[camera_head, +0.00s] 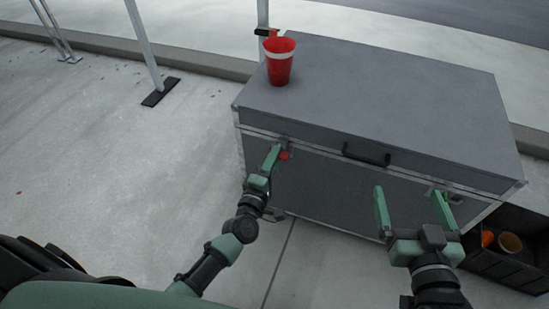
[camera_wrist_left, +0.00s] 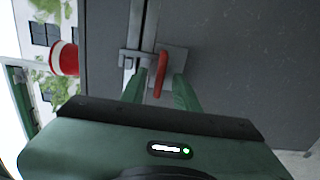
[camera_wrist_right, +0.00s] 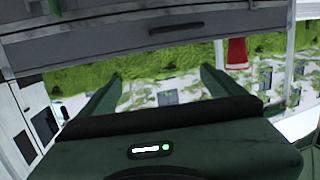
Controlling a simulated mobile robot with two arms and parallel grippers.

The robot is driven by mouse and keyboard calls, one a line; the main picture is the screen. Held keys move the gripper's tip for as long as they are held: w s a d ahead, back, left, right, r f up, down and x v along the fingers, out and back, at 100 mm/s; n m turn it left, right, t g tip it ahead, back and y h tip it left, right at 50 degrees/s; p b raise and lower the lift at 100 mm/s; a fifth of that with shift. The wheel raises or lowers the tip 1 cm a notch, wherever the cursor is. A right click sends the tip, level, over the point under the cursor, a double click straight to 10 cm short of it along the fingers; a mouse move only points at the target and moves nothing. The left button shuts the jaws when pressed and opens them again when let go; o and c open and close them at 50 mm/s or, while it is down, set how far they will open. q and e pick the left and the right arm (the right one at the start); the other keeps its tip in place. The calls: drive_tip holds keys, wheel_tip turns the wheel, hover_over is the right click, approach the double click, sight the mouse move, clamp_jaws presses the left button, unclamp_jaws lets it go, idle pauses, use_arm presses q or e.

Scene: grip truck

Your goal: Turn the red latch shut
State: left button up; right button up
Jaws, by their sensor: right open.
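The red latch (camera_head: 284,155) is on the front of the grey case (camera_head: 390,100), near its left end, at the lid seam. In the left wrist view the red latch (camera_wrist_left: 161,75) is a narrow upright handle on a metal plate (camera_wrist_left: 176,58). My left gripper (camera_head: 275,160) is at the latch, its fingers (camera_wrist_left: 159,88) partly open on either side of the red handle. A gap shows on both sides, but contact is hard to judge. My right gripper (camera_head: 410,197) is open and empty in front of the case's right half.
A red cup (camera_head: 280,66) with a white band stands on the lid's left back corner. A black handle (camera_head: 366,155) is on the case front. A dark crate (camera_head: 512,262) with orange pots stands at right. Poles (camera_head: 144,45) stand at back left. The left floor is clear.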

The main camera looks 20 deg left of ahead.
use_arm(q)
drive_tip(key=s+p, duration=0.1)
drive_tip(key=s, duration=0.6)
drive_tip(key=shift+s+a, duration=0.15)
drive_tip(key=shift+s, duration=0.1)
use_arm(e)
drive_tip(key=f+g, duration=0.1)
drive_tip(key=s+d+f+g, duration=0.1)
drive_tip(key=f, duration=0.1)
drive_tip(key=s+f+g, duration=0.1)
drive_tip(key=f, duration=0.1)
drive_tip(key=shift+s+d+h, duration=0.1)
drive_tip(key=shift+d+h, duration=0.05)
drive_tip(key=shift+h, duration=0.25)
